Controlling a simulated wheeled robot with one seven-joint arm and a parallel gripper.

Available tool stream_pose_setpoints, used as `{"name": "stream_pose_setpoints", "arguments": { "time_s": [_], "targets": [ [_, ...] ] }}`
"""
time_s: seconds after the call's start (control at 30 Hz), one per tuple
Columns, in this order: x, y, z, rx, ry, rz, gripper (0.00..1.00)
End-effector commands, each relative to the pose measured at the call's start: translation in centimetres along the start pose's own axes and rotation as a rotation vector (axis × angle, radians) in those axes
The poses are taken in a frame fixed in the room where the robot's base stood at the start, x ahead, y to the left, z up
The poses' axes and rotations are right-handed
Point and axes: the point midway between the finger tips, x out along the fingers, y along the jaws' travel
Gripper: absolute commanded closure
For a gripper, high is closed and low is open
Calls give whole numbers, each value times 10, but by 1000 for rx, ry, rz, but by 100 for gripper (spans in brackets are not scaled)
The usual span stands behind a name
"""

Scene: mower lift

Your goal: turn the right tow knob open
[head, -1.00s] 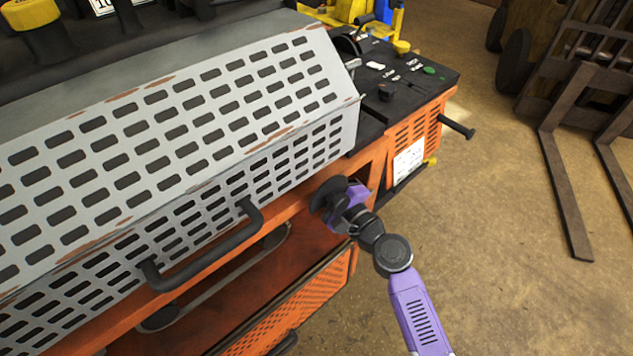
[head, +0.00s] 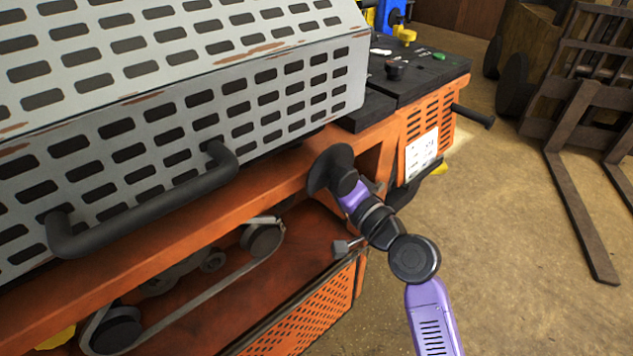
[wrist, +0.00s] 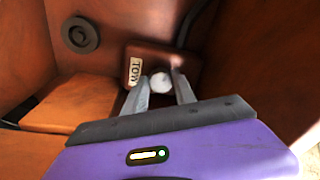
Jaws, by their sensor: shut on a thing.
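The tow knob (wrist: 160,83) is a small, pale round knob in the wrist view, in front of a brown plate. A label reading "TOW" (wrist: 135,71) is on that plate, just left of the knob. My gripper (wrist: 161,88) has its two grey fingers on either side of the knob and is shut on it. In the head view my purple and black arm reaches into a recess in the orange machine (head: 290,192). The fingers and the knob are hidden there behind my wrist.
A dark round fitting (wrist: 80,34) is on the recess wall, upper left in the wrist view. Orange walls stand close around the gripper. In the head view a grey perforated cover (head: 190,95) with a black handle (head: 140,222) is left of my arm.

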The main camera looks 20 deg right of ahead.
Motion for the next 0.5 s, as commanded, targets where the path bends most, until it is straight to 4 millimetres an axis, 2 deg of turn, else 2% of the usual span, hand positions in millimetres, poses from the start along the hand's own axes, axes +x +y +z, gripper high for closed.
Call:
{"name": "stream_pose_setpoints", "arguments": {
  "time_s": [0.03, 0.5],
  "targets": [
    [-1, 6, 2, -34, -4, -3, 100],
    [0, 3, 1, -218, -19, -14, 100]
  ]
}}
